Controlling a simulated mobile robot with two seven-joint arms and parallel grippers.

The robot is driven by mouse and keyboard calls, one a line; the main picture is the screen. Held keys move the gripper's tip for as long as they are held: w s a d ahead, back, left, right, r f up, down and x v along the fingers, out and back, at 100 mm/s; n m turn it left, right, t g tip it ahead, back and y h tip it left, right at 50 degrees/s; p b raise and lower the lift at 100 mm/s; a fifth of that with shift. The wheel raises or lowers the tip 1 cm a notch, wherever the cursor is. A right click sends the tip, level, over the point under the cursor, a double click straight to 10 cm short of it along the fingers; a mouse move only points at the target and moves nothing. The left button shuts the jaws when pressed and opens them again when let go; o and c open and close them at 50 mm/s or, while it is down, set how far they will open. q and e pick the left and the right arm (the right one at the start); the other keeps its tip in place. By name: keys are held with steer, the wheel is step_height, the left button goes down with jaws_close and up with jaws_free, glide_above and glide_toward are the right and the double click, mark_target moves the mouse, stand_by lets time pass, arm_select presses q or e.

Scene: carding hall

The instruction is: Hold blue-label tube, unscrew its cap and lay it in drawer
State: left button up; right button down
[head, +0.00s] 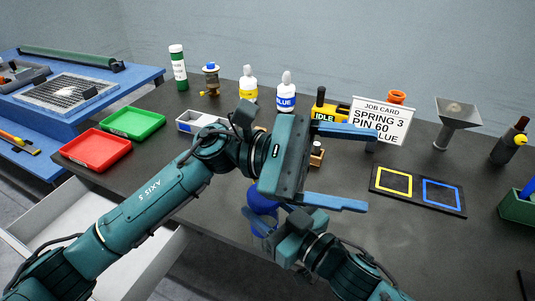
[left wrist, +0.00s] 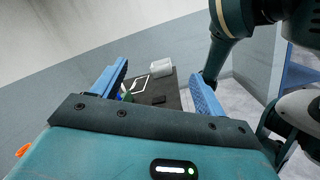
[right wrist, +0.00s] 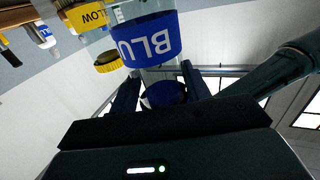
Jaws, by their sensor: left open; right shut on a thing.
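The blue-label tube (right wrist: 145,40) shows large in the right wrist view, its lettering upside down in that picture. I cannot tell whether cap and tube are still threaded together. My left gripper is open and empty above the table, also in the left wrist view (left wrist: 158,72). The white drawer (head: 48,214) stands open at lower left.
White bottles with yellow (head: 248,89) and blue (head: 286,93) labels, a job card (head: 382,120) and a framed mat (head: 418,191) stand beyond.

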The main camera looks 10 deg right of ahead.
arm_select(q)
step_height(320, 180, down, 6)
steer(key=a+m+t+y, duration=0.2)
steer(key=m+t+y, duration=0.2)
steer(key=m+y, duration=0.75)
steer(key=w+a+m+t+y, duration=0.1)
steer(key=w+a+t+y, duration=0.1)
steer(key=w, duration=0.1)
steer(key=w+a+m+t+y, duration=0.1)
steer(key=w+a+m+t, duration=0.1)
steer(key=w, duration=0.1)
steer(key=w+a+m+t+y, duration=0.1)
steer(key=w+a+m+y, duration=0.1)
steer(key=w, duration=0.1)
steer(key=shift+a+r+t+y, duration=0.3)
steer(key=shift+a+t+y, duration=0.05)
steer(key=shift+t, duration=0.05)
step_height(320, 180, down, 8)
steer(key=shift+r, duration=0.15)
